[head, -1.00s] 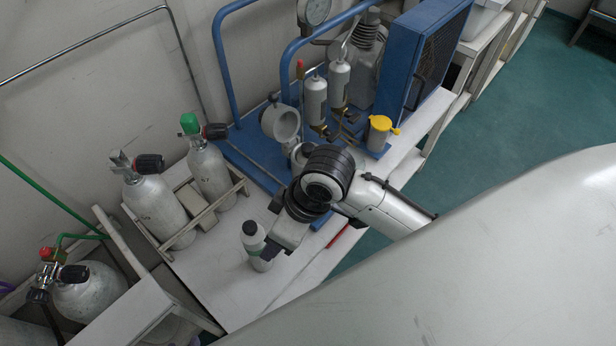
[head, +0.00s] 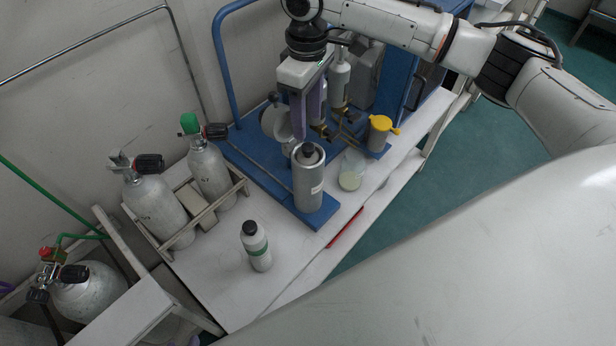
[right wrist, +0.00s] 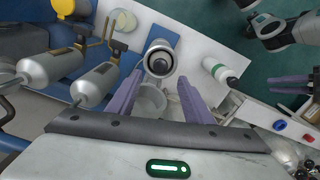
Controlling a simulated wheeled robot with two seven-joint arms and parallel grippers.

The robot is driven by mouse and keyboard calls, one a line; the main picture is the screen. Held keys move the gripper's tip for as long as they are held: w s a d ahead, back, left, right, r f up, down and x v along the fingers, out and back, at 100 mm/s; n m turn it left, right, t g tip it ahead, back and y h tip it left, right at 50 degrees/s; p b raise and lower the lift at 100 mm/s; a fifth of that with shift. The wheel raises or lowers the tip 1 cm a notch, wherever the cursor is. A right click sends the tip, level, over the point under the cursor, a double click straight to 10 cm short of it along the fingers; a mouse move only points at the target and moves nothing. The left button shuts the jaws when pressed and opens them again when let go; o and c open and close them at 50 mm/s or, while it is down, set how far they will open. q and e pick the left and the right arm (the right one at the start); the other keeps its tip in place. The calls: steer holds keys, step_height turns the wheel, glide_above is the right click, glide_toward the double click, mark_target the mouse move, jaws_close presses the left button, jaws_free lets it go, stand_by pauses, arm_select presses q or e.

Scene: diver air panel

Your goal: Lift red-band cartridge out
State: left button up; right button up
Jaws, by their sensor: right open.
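A grey metal cylinder (head: 308,185) stands upright on the front end of the blue panel base, with a dark round cap in its top. In the right wrist view its dark-ringed top (right wrist: 160,58) lies just beyond my fingertips. No red band shows on it. My right gripper (head: 306,125) is open and empty, purple fingers pointing down above and behind the cylinder, apart from it. A white cartridge with a green band and black cap (head: 256,246) stands upright on the bench. In the right wrist view my left gripper (right wrist: 305,85) is at the right; its opening is unclear.
Two grey tanks (head: 152,205) stand in a rack at left. A glass jar with pale contents (head: 351,172) and a yellow-lidded pot (head: 380,133) stand right of the cylinder. A red strip (head: 345,228) lies at the bench edge. Small silver cylinders (right wrist: 95,85) hang nearby.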

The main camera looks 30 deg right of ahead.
mark_target(308, 146)
step_height(308, 146, down, 8)
steer(key=shift+s+r, duration=0.15)
steer(key=shift+r, duration=0.1)
jaws_close()
stand_by(0.3)
